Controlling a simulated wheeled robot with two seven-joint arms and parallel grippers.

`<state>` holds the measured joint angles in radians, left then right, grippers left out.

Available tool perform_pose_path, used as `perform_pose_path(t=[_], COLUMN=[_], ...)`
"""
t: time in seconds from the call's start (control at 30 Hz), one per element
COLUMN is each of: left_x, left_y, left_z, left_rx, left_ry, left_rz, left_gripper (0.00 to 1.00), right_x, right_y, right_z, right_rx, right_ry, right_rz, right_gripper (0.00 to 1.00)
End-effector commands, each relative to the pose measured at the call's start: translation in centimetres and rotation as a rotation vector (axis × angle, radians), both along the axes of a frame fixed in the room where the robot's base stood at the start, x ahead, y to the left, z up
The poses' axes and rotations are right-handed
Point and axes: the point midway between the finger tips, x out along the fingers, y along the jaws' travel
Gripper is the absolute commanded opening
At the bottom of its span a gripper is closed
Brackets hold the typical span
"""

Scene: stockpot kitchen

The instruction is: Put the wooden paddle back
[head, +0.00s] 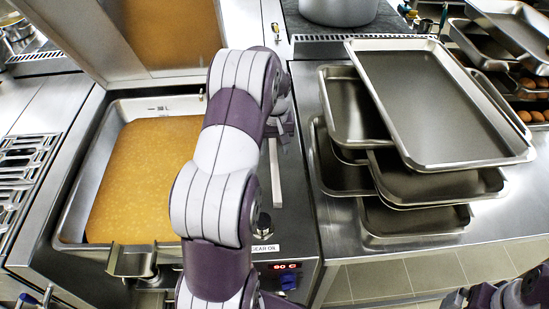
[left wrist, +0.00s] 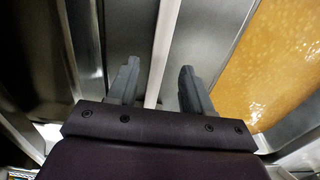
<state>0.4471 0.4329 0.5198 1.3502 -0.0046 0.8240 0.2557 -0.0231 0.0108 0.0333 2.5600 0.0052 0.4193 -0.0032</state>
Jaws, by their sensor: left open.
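My left gripper (left wrist: 158,72) is open in the left wrist view. A narrow pale bar (left wrist: 165,38) runs between its two fingers, with a gap on each side. In the head view, a pale upright strip (head: 275,178) shows just right of my left arm, on the steel strip beside the pan. I cannot tell whether this bar is the wooden paddle; no other paddle is plain in view. My left gripper (head: 282,122) is partly hidden by its own arm there. Part of my right arm shows at the lower right edge; its jaws are unclear.
A tilting pan (head: 70,225) full of orange-yellow liquid stands left of my arm, its lid (head: 95,40) raised. Stacked steel trays (head: 435,105) crowd the counter at right. A stockpot (head: 340,10) stands at the back. Bare counter (head: 303,100) lies between arm and trays.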

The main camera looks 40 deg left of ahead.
Motion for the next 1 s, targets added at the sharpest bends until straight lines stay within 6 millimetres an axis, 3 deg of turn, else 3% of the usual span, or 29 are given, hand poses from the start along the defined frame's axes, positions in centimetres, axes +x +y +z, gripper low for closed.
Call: perform_pose_path(t=[0.13,0.2,0.33,0.47,0.6,0.7,0.83,1.0], left_x=[0.0,0.0,-0.2,-1.4,-5.4,-9.4,-13.8,-16.3], left_y=[0.0,0.0,-0.5,-4.7,-11.9,-15.8,-18.7,-19.9], left_z=[3.6,5.1,6.2,6.7,6.8,6.5,6.0,5.5], left_rx=[0.001,0.000,-0.001,0.005,0.017,0.026,0.032,0.034], left_ry=[-0.003,0.000,0.001,-0.014,-0.048,-0.072,-0.094,-0.103], left_rz=[0.000,0.000,-0.012,-0.129,-0.357,-0.509,-0.652,-0.723], left_gripper=[0.50,0.50,0.50,0.50,0.50,0.50,0.50,0.50], right_x=[0.0,0.0,0.0,0.0,0.0,0.0,0.0,0.0], right_y=[0.0,0.0,0.0,0.0,0.0,0.0,0.0,0.0], right_z=[-0.4,0.3,0.5,0.5,0.5,0.5,0.5,0.5], right_rx=[0.000,0.000,0.000,0.000,0.000,0.000,0.000,0.000], right_ry=[0.000,0.000,0.000,0.000,0.000,0.000,0.000,0.000], right_rz=[0.000,0.000,0.000,0.000,0.000,0.000,0.000,0.000], right_gripper=[1.00,1.00,1.00,1.00,1.00,1.00,1.00,1.00])
